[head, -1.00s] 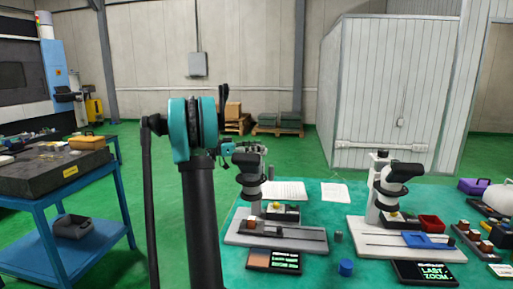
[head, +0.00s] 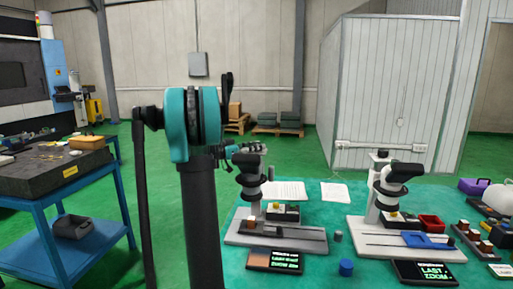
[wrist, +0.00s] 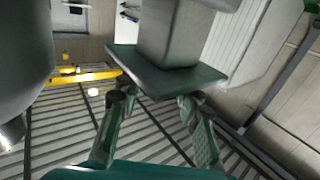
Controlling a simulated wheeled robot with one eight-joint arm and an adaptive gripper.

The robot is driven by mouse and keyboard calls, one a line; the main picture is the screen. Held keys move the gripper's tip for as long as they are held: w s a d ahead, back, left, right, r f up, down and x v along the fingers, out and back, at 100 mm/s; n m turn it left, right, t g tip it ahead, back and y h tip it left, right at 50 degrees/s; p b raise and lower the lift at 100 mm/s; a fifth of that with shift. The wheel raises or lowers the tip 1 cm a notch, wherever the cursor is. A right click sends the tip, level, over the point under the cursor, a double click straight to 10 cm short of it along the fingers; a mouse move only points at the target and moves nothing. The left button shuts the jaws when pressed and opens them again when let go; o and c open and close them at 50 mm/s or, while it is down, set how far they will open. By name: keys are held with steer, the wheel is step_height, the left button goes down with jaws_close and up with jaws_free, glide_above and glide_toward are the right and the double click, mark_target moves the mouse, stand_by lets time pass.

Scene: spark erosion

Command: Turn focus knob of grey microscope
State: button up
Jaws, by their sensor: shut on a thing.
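The grey microscope (head: 250,184) stands on a flat grey base on the left part of the teal table, with a dark tube and a small stage. My gripper (head: 233,149) is at the left side of its head, mostly hidden behind my arm in the head view. In the wrist view my gripper's two fingers (wrist: 156,102) reach to the near edge of a grey-green plate with a grey block (wrist: 170,38) above it. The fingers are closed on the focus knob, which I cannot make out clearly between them.
A second, white microscope (head: 376,208) stands to the right. A dark display (head: 274,261) and a blue cylinder (head: 346,267) lie in front. Papers (head: 284,191) lie behind. A blue cart (head: 60,200) stands at the left, with green floor between.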

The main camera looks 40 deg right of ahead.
steer(key=shift+n+t, duration=0.7)
steer(key=shift+t, duration=0.3)
steer(key=o, duration=1.2)
steer(key=a, duration=0.4)
steer(key=w+a, duration=0.1)
steer(key=a, duration=0.7)
steer(key=shift+w, duration=0.3)
steer(key=shift+f, duration=0.1)
